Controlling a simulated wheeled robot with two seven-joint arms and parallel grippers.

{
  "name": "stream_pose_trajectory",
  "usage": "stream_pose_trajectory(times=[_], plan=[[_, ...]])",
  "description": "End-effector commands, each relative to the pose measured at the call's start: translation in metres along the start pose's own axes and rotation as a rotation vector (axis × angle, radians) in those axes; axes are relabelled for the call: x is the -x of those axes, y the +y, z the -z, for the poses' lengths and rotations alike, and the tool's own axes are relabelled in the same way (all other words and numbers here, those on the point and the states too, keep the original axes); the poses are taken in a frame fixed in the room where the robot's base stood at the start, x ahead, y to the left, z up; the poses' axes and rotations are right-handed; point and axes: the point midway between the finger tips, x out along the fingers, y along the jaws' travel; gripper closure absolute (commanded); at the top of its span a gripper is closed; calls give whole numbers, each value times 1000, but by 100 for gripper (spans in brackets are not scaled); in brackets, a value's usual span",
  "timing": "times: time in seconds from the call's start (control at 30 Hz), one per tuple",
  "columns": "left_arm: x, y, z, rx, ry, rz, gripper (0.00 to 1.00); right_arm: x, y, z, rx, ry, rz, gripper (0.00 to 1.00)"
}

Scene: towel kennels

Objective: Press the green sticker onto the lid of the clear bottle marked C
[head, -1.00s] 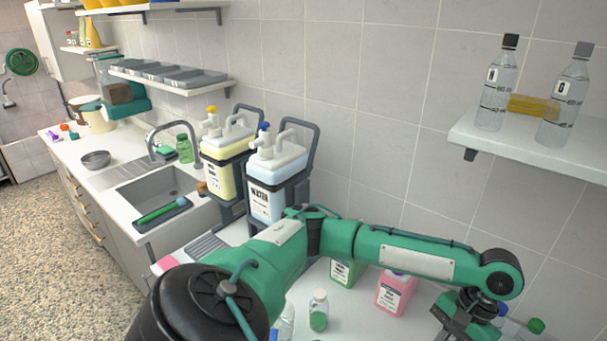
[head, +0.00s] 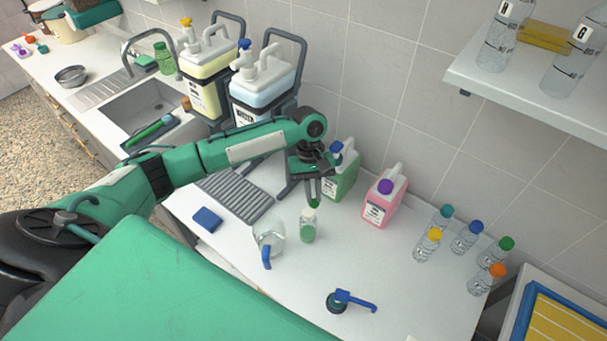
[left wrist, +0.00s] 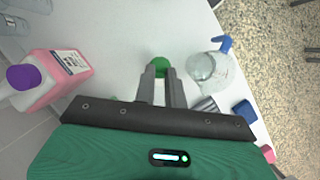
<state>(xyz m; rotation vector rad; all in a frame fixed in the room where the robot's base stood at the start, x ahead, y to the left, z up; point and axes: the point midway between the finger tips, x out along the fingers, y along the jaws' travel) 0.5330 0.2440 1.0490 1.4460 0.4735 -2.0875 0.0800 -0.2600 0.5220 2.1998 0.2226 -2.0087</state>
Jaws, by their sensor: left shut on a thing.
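My left gripper (head: 313,188) is shut on a small round green piece, which I take for the green sticker (head: 313,204). In the left wrist view the green sticker (left wrist: 160,66) shows at the fingertips. Several clear bottles stand at the right, with a teal lid (head: 446,211), yellow lid (head: 435,234), blue lid (head: 476,227), green lid (head: 506,243) and orange lid (head: 497,270). Their marks are too small to read. My right gripper is not in view.
A pink jug (head: 380,203) and a green jug (head: 340,178) stand by the wall. A clear jug with a blue handle (head: 268,242), a blue-handled tool (head: 345,300) and a blue sponge (head: 207,219) lie nearby. A wall shelf (head: 500,85) overhangs the right.

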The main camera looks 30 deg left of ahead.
Motion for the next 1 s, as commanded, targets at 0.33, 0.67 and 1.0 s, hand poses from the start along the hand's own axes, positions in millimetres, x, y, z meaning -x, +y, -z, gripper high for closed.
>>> stream_pose_trajectory(times=[0.33,0.67,1.0], plan=[[-9,-14,33,231,9,-63,97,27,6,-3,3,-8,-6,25],[-24,-14,40,235,11,-64,97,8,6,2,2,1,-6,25],[-49,-15,49,234,11,-63,97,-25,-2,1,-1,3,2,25]])
